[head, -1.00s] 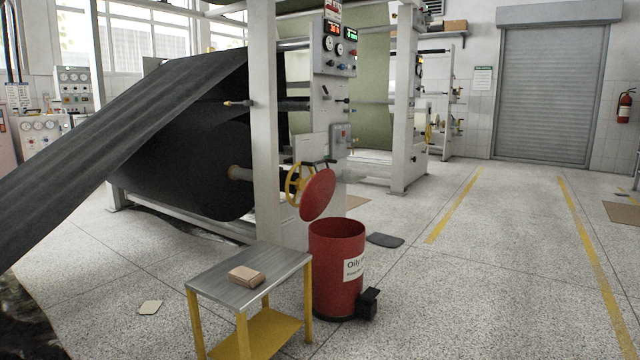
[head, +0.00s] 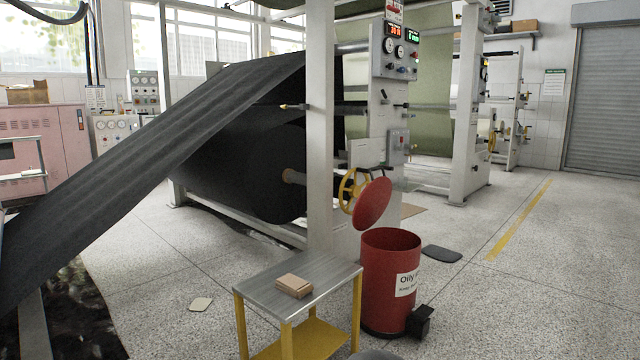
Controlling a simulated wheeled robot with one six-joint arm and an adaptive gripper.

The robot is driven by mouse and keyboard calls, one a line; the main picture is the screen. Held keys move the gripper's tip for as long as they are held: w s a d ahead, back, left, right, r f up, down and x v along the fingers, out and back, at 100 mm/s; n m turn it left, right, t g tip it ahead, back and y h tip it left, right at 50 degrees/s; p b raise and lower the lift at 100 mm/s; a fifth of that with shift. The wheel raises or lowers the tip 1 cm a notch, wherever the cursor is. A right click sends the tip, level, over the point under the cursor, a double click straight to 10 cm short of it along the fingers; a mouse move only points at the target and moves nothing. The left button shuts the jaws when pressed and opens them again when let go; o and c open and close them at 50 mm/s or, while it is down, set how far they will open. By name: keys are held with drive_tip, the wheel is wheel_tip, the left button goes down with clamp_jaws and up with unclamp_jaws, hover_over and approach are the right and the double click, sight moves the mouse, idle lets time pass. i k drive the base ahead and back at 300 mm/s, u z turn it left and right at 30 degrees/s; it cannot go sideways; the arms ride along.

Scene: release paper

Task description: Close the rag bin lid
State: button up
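The red rag bin (head: 382,300) stands on the floor right of centre in the head view, upright, with a partly visible white "Oily" label and a black pedal at its lower right. Its round red lid (head: 372,204) is open, tilted up above the back left of the rim. My gripper does not show in the head view; a small grey rounded shape at the bottom edge is too little to identify. Nothing visible touches the lid.
A metal-topped table with yellow legs (head: 262,284) stands just left of the bin, bearing a tan stack (head: 294,286). A yellow handwheel (head: 352,190) on the roll machine is close behind the lid. A dark mat (head: 442,254) lies behind right; floor to the right is clear.

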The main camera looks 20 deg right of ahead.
sight(371, 204)
drive_tip(key=u, duration=0.2)
drive_tip(key=i, duration=0.65)
drive_tip(key=z, duration=0.65)
drive_tip(key=i, duration=0.6)
drive_tip(key=z, duration=0.75)
drive_tip(key=k, duration=0.55)
drive_tip(key=z, duration=0.75)
drive_tip(key=i, duration=1.4)
drive_tip(key=u, duration=0.3)
